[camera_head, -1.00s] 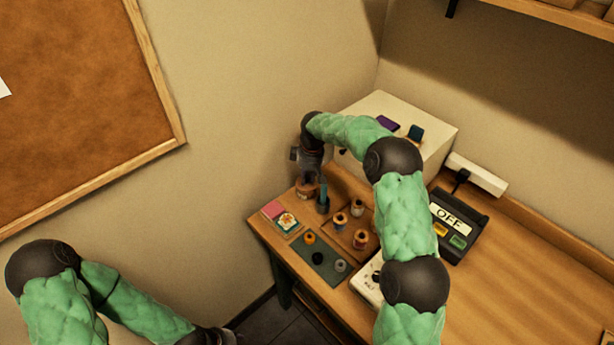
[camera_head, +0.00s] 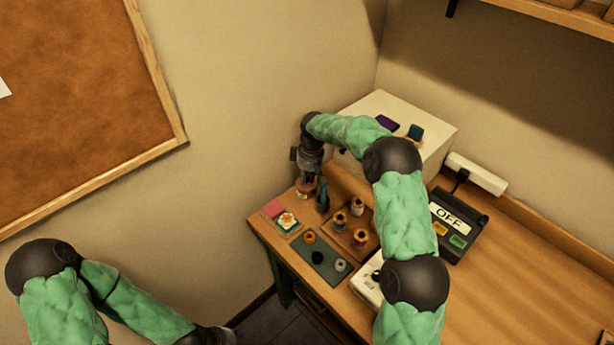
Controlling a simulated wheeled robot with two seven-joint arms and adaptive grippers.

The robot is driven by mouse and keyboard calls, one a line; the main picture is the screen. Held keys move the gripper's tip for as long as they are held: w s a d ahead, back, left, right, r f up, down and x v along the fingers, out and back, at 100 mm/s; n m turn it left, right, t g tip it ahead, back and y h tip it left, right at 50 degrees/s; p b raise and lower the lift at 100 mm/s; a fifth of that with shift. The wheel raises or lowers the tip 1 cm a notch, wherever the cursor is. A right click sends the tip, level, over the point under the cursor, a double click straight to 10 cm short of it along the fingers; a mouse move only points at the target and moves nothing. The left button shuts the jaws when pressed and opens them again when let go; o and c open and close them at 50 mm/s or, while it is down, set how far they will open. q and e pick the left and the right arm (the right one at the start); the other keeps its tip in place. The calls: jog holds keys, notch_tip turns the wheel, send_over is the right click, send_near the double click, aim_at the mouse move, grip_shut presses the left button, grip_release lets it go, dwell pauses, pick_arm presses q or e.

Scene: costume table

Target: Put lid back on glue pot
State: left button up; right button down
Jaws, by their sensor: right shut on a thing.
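My right gripper (camera_head: 308,174) points down at the far left corner of the table. It is shut on a small orange-brown disc, which looks like the lid (camera_head: 306,183). The glue pot (camera_head: 303,193) seems to be the small pale brown thing directly under it. I cannot tell whether lid and pot touch, as they are small and partly hidden by the gripper. My left arm is at the lower left, away from the table, and its gripper fingers are out of the picture.
A dark teal holder (camera_head: 322,198) stands close right of the pot. A thread-spool tray (camera_head: 335,229), a patch board (camera_head: 273,209) and a green mat (camera_head: 325,265) lie nearer. A white box (camera_head: 440,135) stands behind my right arm. A device reading OFF (camera_head: 465,240) is at right.

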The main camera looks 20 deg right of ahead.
dwell(0.4)
jog(key=c, duration=1)
grip_release()
jog(key=shift+c, duration=0.2)
jog(key=o, duration=0.5)
jog(key=shift+r+p, duration=2.35)
jog(key=shift+r, duration=1.2)
